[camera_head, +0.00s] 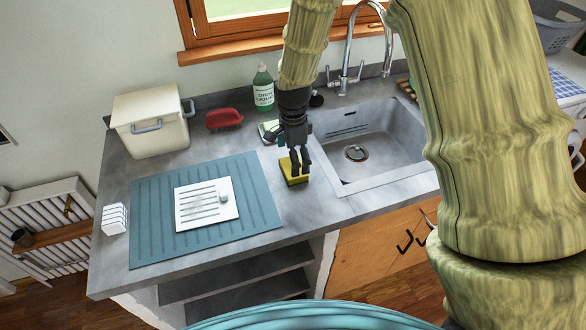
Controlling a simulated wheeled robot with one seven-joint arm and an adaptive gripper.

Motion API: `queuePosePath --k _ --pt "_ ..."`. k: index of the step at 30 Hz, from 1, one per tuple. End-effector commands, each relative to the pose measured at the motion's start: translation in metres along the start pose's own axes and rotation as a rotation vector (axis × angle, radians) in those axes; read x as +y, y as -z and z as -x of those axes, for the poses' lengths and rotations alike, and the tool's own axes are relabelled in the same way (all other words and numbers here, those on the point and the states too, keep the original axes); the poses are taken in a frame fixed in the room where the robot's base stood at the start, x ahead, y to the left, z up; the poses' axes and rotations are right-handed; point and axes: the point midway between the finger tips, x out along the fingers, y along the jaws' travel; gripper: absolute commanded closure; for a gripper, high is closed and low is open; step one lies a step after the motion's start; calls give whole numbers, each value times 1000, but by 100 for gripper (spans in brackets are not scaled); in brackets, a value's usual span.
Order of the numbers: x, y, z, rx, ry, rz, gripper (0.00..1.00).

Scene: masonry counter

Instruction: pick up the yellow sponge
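The yellow sponge (287,173) lies on the grey counter between the blue-green mat and the sink. My gripper (299,172) points down right over the sponge, its dark fingers covering part of it. The fingertips appear at the sponge's right side and top. I cannot tell whether they touch it or how far apart they are.
A blue-green mat (150,222) with a white slotted dish (192,212) lies left of the sponge. The sink (392,135) and tap (345,75) are at the right. Behind stand a green soap bottle (263,90), a red brush (224,119) and a cream bin (150,125).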

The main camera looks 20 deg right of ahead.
Motion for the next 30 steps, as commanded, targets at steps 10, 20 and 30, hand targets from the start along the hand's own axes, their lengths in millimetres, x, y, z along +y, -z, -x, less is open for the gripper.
queuePosePath --k 10,20,30 --pt "0 1 -30 -1 -3 0 0" --pt "0 1 -44 -1 -1 -1 0" --pt "0 1 -44 -1 -1 -1 22"
